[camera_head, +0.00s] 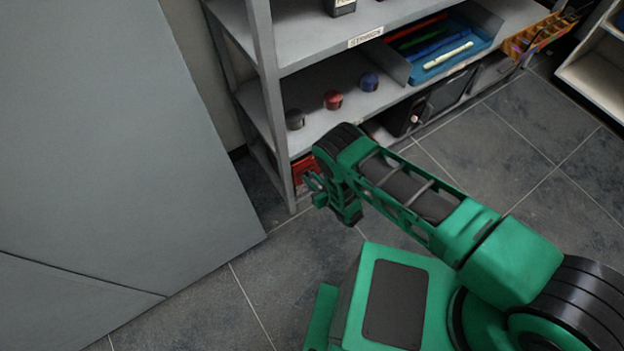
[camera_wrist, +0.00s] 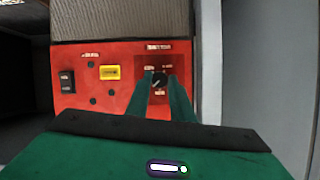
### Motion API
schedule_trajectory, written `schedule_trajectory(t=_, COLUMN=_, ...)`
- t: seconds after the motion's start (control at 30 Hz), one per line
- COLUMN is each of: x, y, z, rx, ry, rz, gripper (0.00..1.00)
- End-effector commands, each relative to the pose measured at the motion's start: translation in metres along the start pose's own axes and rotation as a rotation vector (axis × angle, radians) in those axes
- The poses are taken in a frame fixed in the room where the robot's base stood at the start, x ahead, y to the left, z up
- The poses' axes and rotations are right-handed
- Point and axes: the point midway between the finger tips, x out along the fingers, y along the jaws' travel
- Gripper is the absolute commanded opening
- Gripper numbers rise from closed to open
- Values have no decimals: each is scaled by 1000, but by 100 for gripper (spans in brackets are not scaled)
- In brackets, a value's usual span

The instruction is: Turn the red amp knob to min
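The red amp (camera_wrist: 85,62) fills the middle of the wrist view, with its red panel facing me and a grey-brown grille above. In the head view a small red part of the amp (camera_head: 304,168) shows low in the shelf, partly hidden by the shelf post and my arm. The amp's black knob (camera_wrist: 158,79) sits on a darker red square at the panel's right, with small labels around it and a pale pointer mark. My gripper (camera_wrist: 159,82) has its two green fingers on either side of the knob, apparently with small gaps. In the head view my gripper (camera_head: 314,184) is at the amp.
The panel also has a black switch (camera_wrist: 67,82) and a yellow display (camera_wrist: 110,72). A grey wall or shelf side (camera_wrist: 240,70) stands close at the right. Above the amp, a shelf (camera_head: 316,122) holds three round knob-like things. Open floor (camera_head: 290,255) lies before it.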

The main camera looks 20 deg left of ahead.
Motion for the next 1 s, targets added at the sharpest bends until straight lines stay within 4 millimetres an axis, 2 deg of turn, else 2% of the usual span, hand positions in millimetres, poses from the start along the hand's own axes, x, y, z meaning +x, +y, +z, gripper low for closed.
schedule_trajectory(t=0.47, x=0, y=0, z=0, rx=-77, ry=3, rz=36, gripper=0)
schedule_trajectory(t=1.0, x=0, y=-3, z=3, rx=-487, ry=18, rz=203, gripper=0)
